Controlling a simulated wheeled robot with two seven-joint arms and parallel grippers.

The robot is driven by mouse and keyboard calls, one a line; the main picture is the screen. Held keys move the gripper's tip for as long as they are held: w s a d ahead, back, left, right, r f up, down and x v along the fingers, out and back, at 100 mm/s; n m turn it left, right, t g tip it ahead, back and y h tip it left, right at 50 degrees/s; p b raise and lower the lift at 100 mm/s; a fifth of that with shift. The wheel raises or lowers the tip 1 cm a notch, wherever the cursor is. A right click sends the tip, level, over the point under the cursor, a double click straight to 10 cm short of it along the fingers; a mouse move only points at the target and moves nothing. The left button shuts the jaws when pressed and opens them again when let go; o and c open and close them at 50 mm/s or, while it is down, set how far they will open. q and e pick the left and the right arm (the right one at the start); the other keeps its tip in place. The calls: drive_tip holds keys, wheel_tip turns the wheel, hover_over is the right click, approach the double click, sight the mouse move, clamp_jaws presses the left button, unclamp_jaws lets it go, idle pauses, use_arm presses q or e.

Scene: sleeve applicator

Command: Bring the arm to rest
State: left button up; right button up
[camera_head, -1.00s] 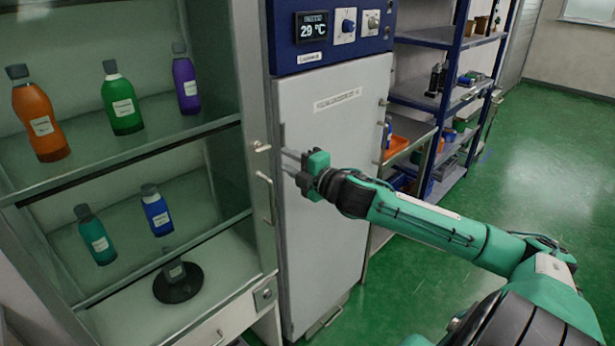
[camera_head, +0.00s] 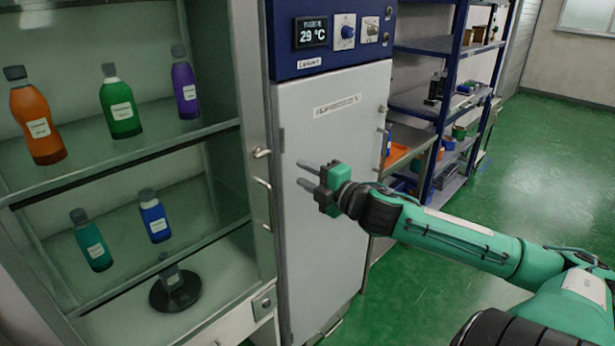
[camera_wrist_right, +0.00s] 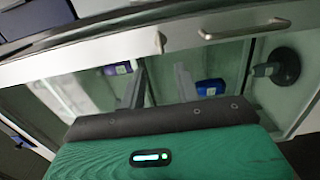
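My right gripper (camera_head: 307,175) is in front of the white oven door (camera_head: 325,135), pointing left toward the cabinet. Its two fingers are apart and nothing is between them. In the right wrist view the gripper (camera_wrist_right: 160,85) also shows two separated fingers, with the cabinet's glass front and a bar handle (camera_wrist_right: 245,30) beyond. My left gripper is not in the head view.
The cabinet at left holds orange (camera_head: 38,122), green (camera_head: 120,108), purple (camera_head: 185,88), teal (camera_head: 91,245) and blue (camera_head: 154,220) bottles, and a round black stand (camera_head: 175,290). A blue shelf rack (camera_head: 440,120) stands behind the arm. Green floor (camera_head: 550,170) at right is clear.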

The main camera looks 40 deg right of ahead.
idle(0.4)
